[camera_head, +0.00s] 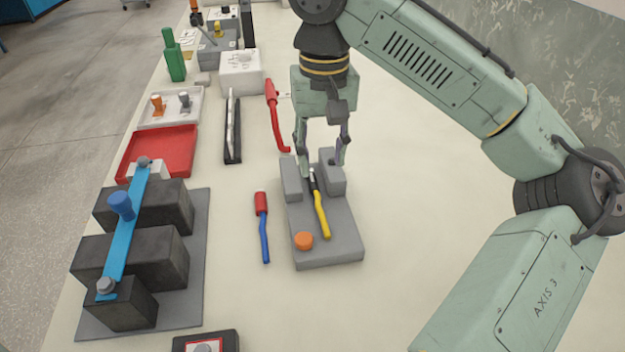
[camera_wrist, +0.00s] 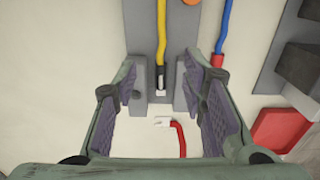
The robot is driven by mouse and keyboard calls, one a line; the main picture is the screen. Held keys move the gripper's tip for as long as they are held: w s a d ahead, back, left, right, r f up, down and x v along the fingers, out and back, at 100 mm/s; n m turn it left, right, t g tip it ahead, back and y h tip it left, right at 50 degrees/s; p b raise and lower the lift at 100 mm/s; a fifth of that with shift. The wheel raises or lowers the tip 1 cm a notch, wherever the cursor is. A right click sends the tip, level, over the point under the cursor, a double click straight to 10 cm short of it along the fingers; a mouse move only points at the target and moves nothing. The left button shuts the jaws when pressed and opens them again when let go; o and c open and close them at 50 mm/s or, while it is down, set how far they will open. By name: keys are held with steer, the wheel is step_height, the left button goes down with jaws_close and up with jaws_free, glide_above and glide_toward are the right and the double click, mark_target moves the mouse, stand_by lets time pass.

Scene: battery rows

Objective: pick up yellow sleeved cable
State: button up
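The yellow sleeved cable (camera_head: 321,214) lies on a grey fixture (camera_head: 335,246), with its black end between the fixture's two upright blocks. In the wrist view the yellow cable (camera_wrist: 161,38) runs down from the top edge to a black collar and a pale metal tip. My gripper (camera_head: 321,163) is open above the block end of the fixture. In the wrist view its fingers (camera_wrist: 162,100) are spread wide on either side of the blocks, with nothing held between them. I cannot tell exactly how high the fingertips are.
A red-headed blue cable (camera_head: 263,228) lies left of the fixture, and a red cable (camera_head: 275,118) lies behind it. An orange knob (camera_head: 304,240) sits on the fixture. Black blocks (camera_head: 130,257) with a blue bar and a red tray (camera_head: 158,151) stand left. The table is clear to the right.

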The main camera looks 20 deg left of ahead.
mark_target(319, 203)
step_height(319, 203, down, 11)
steer(key=shift+s+a+r+p, duration=0.1)
steer(key=shift+p, duration=0.35)
steer(key=shift+c, duration=0.5)
jaws_close()
